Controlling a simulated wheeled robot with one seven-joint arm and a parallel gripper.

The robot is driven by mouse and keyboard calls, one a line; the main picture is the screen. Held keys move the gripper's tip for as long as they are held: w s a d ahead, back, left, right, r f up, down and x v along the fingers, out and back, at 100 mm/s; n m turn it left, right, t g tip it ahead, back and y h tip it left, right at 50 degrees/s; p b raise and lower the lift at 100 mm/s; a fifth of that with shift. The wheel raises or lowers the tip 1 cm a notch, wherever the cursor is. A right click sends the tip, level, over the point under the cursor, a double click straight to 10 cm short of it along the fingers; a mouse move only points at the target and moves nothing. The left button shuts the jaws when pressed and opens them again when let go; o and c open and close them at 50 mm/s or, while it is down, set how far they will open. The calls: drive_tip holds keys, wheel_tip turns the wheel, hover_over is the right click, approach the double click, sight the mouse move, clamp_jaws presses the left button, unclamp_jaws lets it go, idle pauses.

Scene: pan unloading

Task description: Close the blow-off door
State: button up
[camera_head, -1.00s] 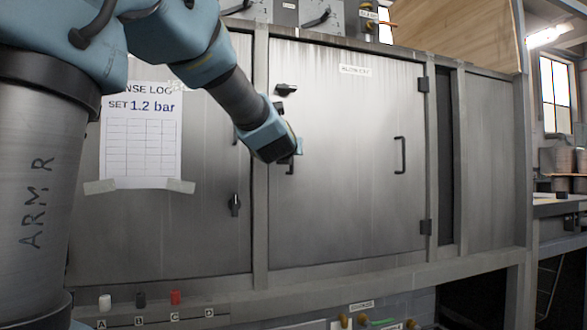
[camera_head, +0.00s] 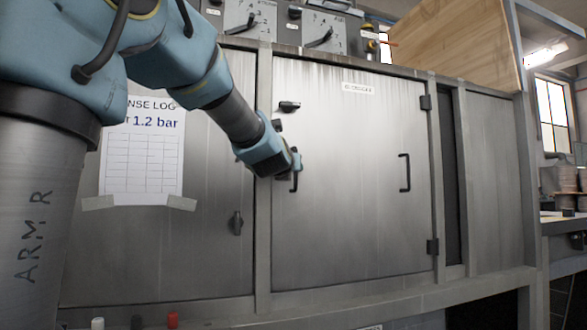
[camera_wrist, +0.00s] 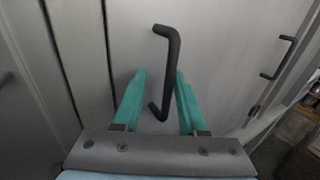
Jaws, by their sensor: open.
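The blow-off door (camera_head: 345,200) is a grey metal panel with hinges on its right side. It looks flush or nearly flush with its frame; I cannot tell if a small gap remains. Its black latch (camera_head: 289,106) near the upper left lies horizontal. A black bar handle (camera_wrist: 166,75) stands near the door's left edge; in the head view my gripper (camera_head: 293,163) partly hides it. In the wrist view my gripper (camera_wrist: 158,85) is open, with one teal finger on each side of the handle. Contact with the handle cannot be told.
A second black handle (camera_head: 405,172) is on the door's right part. The left neighbouring panel has a vertical latch (camera_head: 237,223) and a paper log sheet (camera_head: 141,155). Knobs on a control panel (camera_head: 320,25) sit above. A ledge runs below the doors.

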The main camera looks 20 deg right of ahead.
drive_tip(key=v, duration=1.1)
drive_tip(key=shift+p, duration=0.4)
